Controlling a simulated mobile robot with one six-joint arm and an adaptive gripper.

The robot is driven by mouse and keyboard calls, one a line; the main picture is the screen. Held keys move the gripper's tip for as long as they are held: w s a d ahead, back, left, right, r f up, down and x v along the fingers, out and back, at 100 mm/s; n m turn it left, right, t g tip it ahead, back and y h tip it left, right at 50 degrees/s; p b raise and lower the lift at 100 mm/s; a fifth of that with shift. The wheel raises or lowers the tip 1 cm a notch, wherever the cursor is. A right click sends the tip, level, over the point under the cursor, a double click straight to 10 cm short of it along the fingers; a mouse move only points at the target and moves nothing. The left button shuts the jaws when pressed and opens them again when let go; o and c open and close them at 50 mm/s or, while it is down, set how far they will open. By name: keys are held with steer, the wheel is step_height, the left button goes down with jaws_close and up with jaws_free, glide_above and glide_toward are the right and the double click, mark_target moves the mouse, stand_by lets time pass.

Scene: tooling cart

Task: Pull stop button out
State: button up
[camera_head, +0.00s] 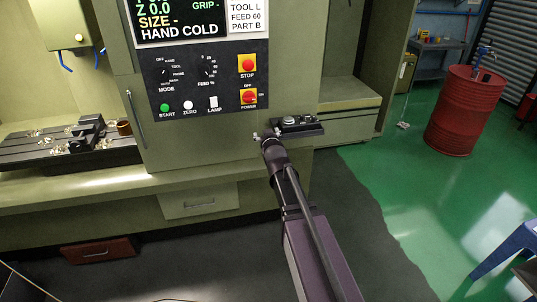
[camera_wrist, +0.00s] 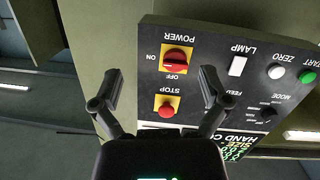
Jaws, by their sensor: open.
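The stop button is a red knob on a yellow square, labelled STOP, on the black control panel. In the head view the stop button (camera_head: 247,65) is at the panel's upper right. In the wrist view the stop button (camera_wrist: 166,109) appears upside down, between the fingers and beyond them. My gripper (camera_wrist: 160,85) is open and empty, with one finger on each side of the button in the picture. It seems apart from the panel. In the head view my arm reaches up from the bottom to the gripper (camera_head: 268,137), below the panel.
The red power switch (camera_head: 249,97) sits just below the stop button. The lamp switch (camera_head: 214,103), zero button (camera_head: 190,106) and green start button (camera_head: 164,108) line the panel's lower edge. A red barrel (camera_head: 462,110) stands at right on green floor.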

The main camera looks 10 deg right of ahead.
step_height(320, 180, down, 6)
steer(key=s+g+b, duration=0.1)
steer(key=s+g, duration=0.1)
steer(key=shift+s+m+g+b, duration=0.3)
steer(key=shift+s+b, duration=0.05)
steer(key=shift+s, duration=0.05)
steer(key=shift+d, duration=0.1)
steer(key=s+a+f+g, duration=0.1)
steer(key=s+f+g, duration=0.3)
steer(key=s, duration=0.5)
steer(key=s+a+f+g+b, duration=0.1)
steer(key=s+f+g, duration=0.3)
steer(key=s, duration=0.4)
steer(key=s+a+f+g+y, duration=0.1)
steer(key=s+f+g, duration=0.4)
steer(key=s, duration=0.4)
steer(key=shift+s+a+g, duration=0.15)
steer(key=shift+s+g, duration=0.15)
